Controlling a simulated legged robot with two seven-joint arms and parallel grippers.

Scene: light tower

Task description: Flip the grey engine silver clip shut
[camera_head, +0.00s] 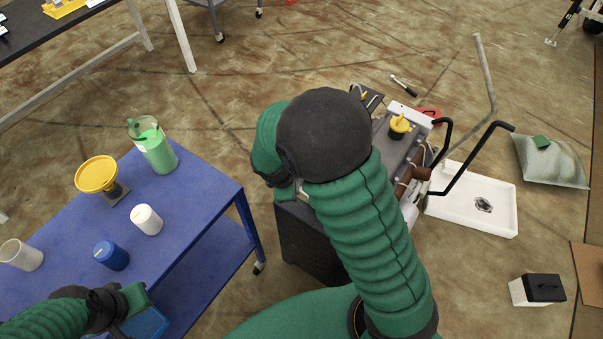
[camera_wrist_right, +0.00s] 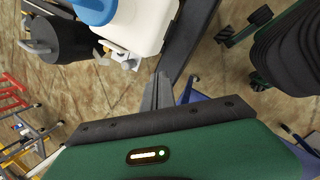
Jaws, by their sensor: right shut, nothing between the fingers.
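The grey engine (camera_head: 391,150) stands right of centre in the head view, with a yellow cap (camera_head: 400,124) on top. My right arm hides its left side. A small silver metal piece (camera_wrist_right: 122,53), which looks like the clip, sits at the lower edge of a white body (camera_wrist_right: 145,28) in the right wrist view. My right gripper (camera_wrist_right: 158,80) is shut and empty, its fingertips just right of and below that piece, apart from it in the picture. In the head view my arm hides this gripper's fingers. My left gripper (camera_head: 132,303) is over the blue table's front; its jaw opening is unclear.
The blue table (camera_head: 190,205) at left holds a green-filled jar (camera_head: 155,150), a yellow dish (camera_head: 97,174), and white and blue containers. A white tray (camera_head: 470,200) and black handlebars (camera_head: 470,160) are right of the engine. A dark bar (camera_wrist_right: 185,45) runs beside my right fingers.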

